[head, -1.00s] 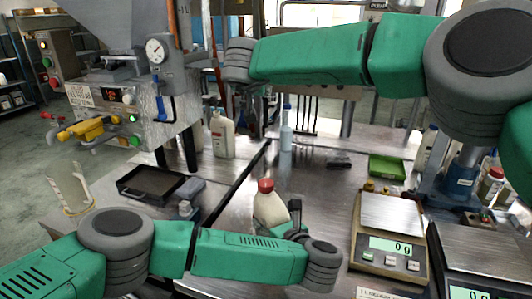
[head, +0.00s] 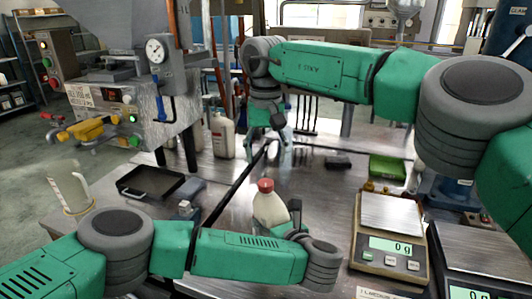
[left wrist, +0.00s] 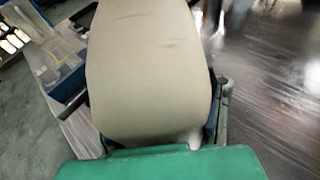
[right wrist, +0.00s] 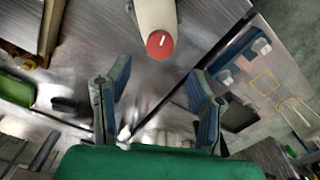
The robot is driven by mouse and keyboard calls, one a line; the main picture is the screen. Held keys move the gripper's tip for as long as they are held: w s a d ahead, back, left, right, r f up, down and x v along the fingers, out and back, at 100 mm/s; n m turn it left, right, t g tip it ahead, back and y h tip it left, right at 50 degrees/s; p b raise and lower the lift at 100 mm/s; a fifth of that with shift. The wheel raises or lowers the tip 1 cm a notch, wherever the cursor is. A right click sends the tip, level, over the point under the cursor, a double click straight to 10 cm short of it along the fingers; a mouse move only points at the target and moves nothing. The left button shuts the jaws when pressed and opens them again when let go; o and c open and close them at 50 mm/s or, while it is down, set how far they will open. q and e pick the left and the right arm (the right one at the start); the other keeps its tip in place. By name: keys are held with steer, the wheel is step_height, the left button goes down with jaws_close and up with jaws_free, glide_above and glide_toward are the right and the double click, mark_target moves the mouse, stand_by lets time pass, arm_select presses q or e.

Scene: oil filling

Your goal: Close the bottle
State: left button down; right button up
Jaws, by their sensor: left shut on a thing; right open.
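A cream bottle (head: 268,209) with a red cap (head: 265,185) on its top stands upright at the middle of the steel table. My left gripper (head: 288,217) is shut on the bottle's body. In the left wrist view the bottle (left wrist: 150,70) fills the middle and hides most of the fingers. My right gripper (head: 280,150) is open and empty, above and beyond the bottle, pointing down. In the right wrist view the red cap (right wrist: 159,44) lies between the directions of the two open fingers (right wrist: 158,90), apart from both.
A black tray (head: 150,182) and a clear jug (head: 70,187) are at left. Another white bottle (head: 223,138) stands behind. The table between the bottle and scale is clear.

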mark_target(266, 182)
step_height(266, 182, down, 8)
stand_by(0.5)
jaws_close()
